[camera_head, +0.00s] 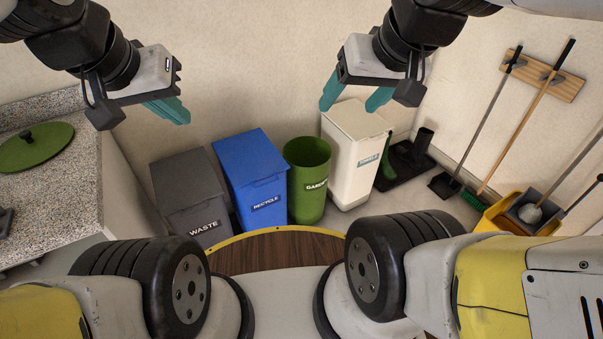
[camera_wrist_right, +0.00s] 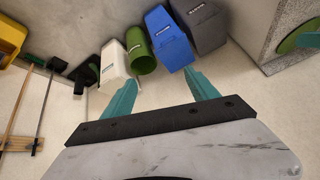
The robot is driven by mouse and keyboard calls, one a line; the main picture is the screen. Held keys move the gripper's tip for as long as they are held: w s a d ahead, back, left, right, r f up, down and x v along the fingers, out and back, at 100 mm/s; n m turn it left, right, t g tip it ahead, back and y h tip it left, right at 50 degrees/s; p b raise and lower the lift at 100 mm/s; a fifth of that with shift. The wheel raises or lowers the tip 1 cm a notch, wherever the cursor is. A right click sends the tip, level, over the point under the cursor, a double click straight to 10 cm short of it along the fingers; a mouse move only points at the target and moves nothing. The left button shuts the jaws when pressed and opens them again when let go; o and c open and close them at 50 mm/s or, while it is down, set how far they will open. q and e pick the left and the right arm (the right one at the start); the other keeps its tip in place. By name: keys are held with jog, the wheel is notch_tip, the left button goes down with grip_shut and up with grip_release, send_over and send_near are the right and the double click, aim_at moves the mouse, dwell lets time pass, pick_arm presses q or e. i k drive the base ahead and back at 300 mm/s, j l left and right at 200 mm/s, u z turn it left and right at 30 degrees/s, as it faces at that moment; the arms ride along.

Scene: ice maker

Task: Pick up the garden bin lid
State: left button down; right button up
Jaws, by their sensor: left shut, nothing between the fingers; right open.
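The green round lid (camera_head: 35,146) with a dark knob lies on the speckled counter at the far left of the head view. Its edge also shows at the right of the right wrist view (camera_wrist_right: 299,38). The green garden bin (camera_head: 308,181) stands on the floor without a lid, between the blue and white bins. My left gripper (camera_head: 178,112) is shut and empty, in the air to the right of the lid and apart from it. My right gripper (camera_head: 351,99) is open and empty, in the air in front of the white bin.
The grey waste bin (camera_head: 190,192), blue recycle bin (camera_head: 251,168) and white bin (camera_head: 353,153) stand in a row with the garden bin. The speckled counter (camera_head: 95,150) fills the left side. A mop bucket (camera_head: 516,214) and wall-hung brooms are at the right.

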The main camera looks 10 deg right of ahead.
aim_at(28, 148)
jog(key=u, duration=1.6)
jog(key=k+l+z, duration=0.1)
jog(key=z, duration=1.75)
jog(key=u, duration=1.9)
jog(key=i+j+u, duration=0.1)
jog(key=i+j, duration=0.2)
jog(key=i+j+u, duration=0.15)
jog(key=i+j, duration=0.15)
jog(key=i, duration=0.15)
